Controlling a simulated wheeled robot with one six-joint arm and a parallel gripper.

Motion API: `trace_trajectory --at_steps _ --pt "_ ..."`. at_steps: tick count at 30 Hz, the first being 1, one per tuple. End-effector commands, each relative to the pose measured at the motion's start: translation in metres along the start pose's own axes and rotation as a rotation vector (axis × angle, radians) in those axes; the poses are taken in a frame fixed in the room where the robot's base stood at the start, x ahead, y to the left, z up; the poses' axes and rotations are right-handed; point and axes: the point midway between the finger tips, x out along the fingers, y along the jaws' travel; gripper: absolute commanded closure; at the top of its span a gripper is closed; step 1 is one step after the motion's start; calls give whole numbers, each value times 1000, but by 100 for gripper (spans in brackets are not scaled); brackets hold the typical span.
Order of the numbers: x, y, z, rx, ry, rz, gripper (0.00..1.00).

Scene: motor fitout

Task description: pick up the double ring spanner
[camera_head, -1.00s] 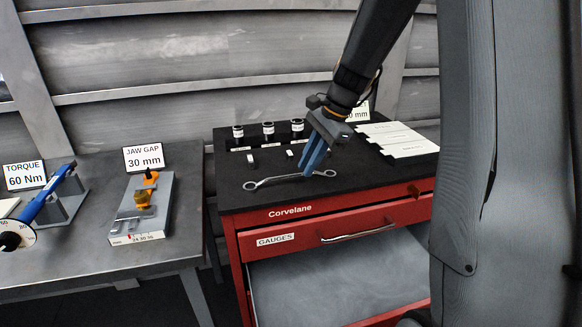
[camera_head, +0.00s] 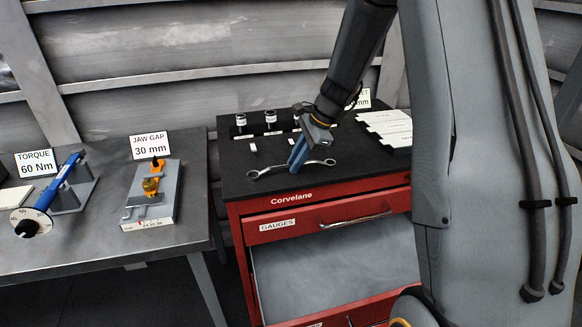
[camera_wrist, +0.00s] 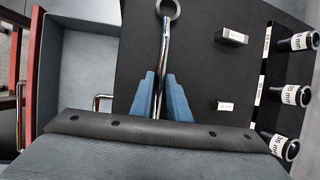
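The double ring spanner (camera_head: 275,170) lies on the dark top of the red cabinet, a silver bar with a ring at each end. My gripper (camera_head: 293,167), with blue fingers, is down at the spanner's shaft, nearer its right ring. In the wrist view, the spanner (camera_wrist: 164,50) runs up between the two fingers (camera_wrist: 160,85), with one ring at the top edge. The fingers stand close on either side of the shaft. I cannot tell whether they press on it. The spanner's lower part is hidden behind my gripper in the wrist view.
Several dark sockets (camera_head: 270,118) with white labels stand at the cabinet top's back. White cards (camera_head: 387,127) lie to the right. The red cabinet (camera_head: 300,225) has an open drawer below. A bench (camera_head: 95,240) at left holds a blue torque wrench (camera_head: 57,184) and a jaw gauge (camera_head: 150,205).

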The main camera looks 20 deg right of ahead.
Motion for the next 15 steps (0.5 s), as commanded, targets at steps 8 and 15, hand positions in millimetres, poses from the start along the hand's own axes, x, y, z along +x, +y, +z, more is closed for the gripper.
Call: trace_trajectory --at_steps 8,15 --pt "0 0 0 0 0 0 100" --pt "-1 0 0 -1 0 -1 100"
